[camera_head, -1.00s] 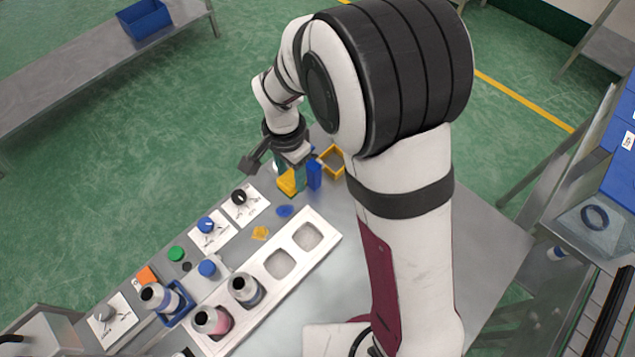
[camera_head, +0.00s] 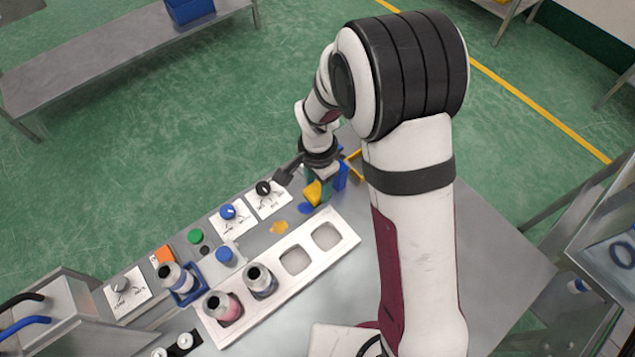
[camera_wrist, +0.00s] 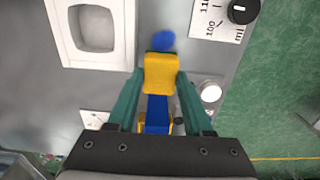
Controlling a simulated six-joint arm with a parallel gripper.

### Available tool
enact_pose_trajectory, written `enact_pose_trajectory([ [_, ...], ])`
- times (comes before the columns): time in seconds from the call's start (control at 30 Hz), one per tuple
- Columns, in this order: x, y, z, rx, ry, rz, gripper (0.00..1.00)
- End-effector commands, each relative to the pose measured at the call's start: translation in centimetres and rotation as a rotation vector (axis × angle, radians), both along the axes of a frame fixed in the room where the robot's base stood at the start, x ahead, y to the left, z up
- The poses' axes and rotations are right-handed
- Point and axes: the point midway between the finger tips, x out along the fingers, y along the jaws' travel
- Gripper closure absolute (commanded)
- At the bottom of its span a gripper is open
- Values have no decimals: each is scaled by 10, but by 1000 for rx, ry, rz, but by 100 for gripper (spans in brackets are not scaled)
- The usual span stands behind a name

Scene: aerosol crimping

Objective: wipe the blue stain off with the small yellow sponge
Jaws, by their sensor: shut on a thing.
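The small yellow sponge (camera_head: 314,192) is between the teal fingers of my gripper (camera_wrist: 160,78), which is shut on it; the sponge also shows in the wrist view (camera_wrist: 161,70). The blue stain (camera_head: 305,208) is a small flat patch on the metal table (camera_head: 480,230), just in front of the sponge in the head view. In the wrist view the stain (camera_wrist: 163,40) appears at the sponge's far edge, partly hidden by it. I cannot tell whether the sponge touches the table.
A yellow-orange stain (camera_head: 279,227) lies to the left of the blue one. A blue block (camera_head: 341,176) stands right of my gripper. A white tray (camera_head: 345,236) holding two bottles and white dial panels (camera_head: 270,204) flank the stains.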

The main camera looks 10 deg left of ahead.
Motion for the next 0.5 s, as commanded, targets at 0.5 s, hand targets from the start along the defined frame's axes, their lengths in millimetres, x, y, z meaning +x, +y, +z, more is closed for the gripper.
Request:
enact_pose_trajectory([
  [0.5, 0, 0, -9, -1, 1, 0, 94],
])
